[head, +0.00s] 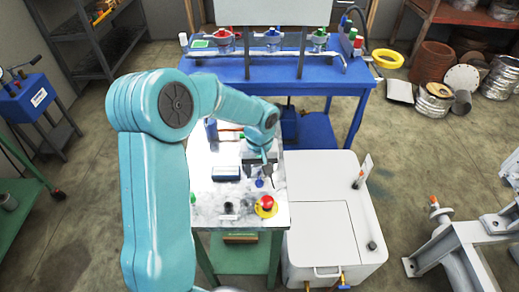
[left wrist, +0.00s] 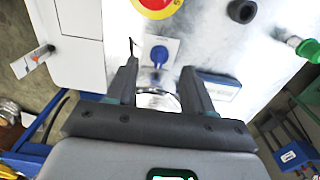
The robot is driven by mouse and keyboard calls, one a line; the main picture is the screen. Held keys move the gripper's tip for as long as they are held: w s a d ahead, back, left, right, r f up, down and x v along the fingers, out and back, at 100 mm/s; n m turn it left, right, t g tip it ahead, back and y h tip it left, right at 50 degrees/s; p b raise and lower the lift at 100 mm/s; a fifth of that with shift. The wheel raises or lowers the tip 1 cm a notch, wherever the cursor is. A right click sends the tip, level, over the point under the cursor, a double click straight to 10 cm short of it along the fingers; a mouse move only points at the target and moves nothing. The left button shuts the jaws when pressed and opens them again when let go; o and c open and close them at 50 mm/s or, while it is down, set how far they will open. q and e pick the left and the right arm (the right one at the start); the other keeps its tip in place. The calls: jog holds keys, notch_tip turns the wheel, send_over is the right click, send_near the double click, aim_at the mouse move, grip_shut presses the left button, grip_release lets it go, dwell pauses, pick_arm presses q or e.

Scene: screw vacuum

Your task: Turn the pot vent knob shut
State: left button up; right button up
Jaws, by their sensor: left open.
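A small blue knob (left wrist: 159,55) on a pale plate sits on the white-topped bench, and I take it to be the vent knob. In the head view the blue knob (head: 260,183) is just in front of my left gripper (head: 258,170). In the left wrist view my left gripper (left wrist: 160,76) is open, its fingers apart and pointing toward the knob. The knob shows beyond the fingertips, roughly centred between them; I cannot tell if they touch. A round shiny metal piece (left wrist: 158,98) shows between the fingers. My right gripper is not in view.
A red button on a yellow base (head: 266,206) and a black knob (head: 228,207) are near the bench front. A dark blue block (head: 226,173) lies left of the gripper. A white cabinet (head: 318,220) stands right. A blue table (head: 270,70) is behind.

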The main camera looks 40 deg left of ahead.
aim_at(259, 182)
pick_arm(q)
notch_tip(259, 182, up, 12)
jog(key=shift+f, duration=0.15)
dwell(0.6)
